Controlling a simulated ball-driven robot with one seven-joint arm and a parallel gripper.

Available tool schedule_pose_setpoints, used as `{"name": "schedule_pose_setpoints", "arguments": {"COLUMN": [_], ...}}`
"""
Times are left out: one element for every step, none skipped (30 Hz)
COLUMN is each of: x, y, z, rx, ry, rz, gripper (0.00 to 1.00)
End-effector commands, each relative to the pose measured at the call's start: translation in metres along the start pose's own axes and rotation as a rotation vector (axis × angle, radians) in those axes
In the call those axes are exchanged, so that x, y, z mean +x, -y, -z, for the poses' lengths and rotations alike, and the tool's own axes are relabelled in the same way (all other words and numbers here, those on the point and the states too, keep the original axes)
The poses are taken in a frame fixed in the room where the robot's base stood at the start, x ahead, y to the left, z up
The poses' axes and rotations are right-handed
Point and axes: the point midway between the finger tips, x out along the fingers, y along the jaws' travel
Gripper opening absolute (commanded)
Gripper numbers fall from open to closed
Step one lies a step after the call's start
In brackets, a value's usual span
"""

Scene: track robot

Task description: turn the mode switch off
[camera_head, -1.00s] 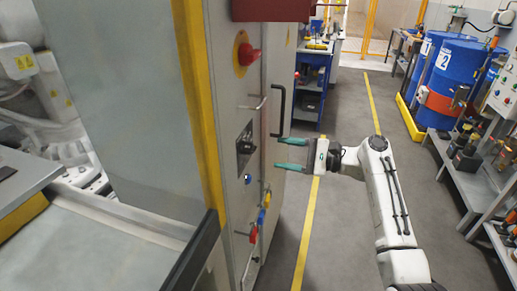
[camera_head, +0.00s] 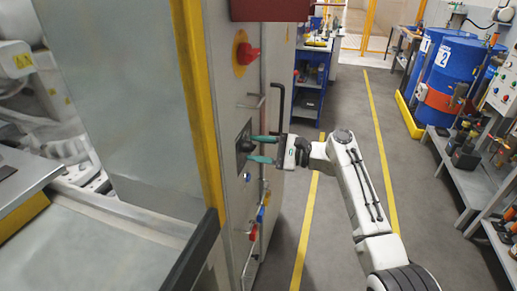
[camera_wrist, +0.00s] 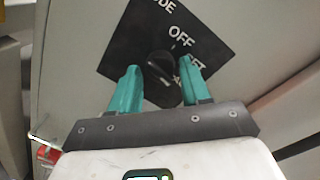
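The mode switch is a black rotary knob (camera_wrist: 160,68) on a black square plate (camera_wrist: 128,38) with white lettering, "OFF" readable at its upper right. In the head view the knob (camera_head: 247,146) sits on the grey cabinet's front. Which label the knob points at is not clear. My gripper (camera_head: 252,148) is open, facing the plate. In the wrist view its two green fingers (camera_wrist: 160,80) stand left and right of the knob, with a gap showing on both sides. The knob's lower part lies close to my gripper's body.
The cabinet also carries a red knob on yellow (camera_head: 247,54), a black door handle (camera_head: 279,108), a small blue button (camera_head: 248,177) and coloured plugs (camera_head: 261,214) below. Blue drums (camera_head: 449,75) and a grey bench (camera_head: 480,176) stand right. The floor between is clear.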

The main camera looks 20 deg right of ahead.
Motion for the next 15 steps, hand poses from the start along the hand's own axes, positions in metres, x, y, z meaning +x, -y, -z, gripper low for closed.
{"name": "schedule_pose_setpoints", "arguments": {"x": [-0.0001,-0.0001,-0.0002,-0.0002,-0.0002,-0.0002,-0.0002,-0.0002,-0.0002,-0.0002,-0.0002,-0.0002,-0.0002,-0.0002,-0.0002], "y": [0.0000,0.0000,0.0000,0.0000,0.0000,-0.0001,-0.0002,-0.0002,-0.0003,-0.0003,-0.0004,-0.0005,-0.0005,-0.0006,-0.0007], "z": [0.0000,0.0000,0.0000,0.0000,0.0000,0.0000,0.0000,0.0000,0.0000,0.0001,0.0001,0.0001,0.0001,0.0001,0.0002], "rx": [0.000,0.000,0.000,0.000,0.000,0.000,0.000,0.000,0.000,0.000,0.000,0.000,0.000,0.000,0.000], "ry": [0.000,0.000,0.000,0.000,0.000,0.000,0.000,0.000,0.000,0.000,0.000,0.000,0.000,0.000,0.000], "rz": [0.000,0.000,0.000,0.000,0.000,0.000,0.000,0.000,-0.001,-0.001,-0.001,-0.001,-0.001,-0.001,-0.001], "gripper": [0.42,0.39,0.35,0.32,0.29,0.26,0.23,0.20,0.16,0.13,0.10,0.07,0.04,0.04,0.04]}}
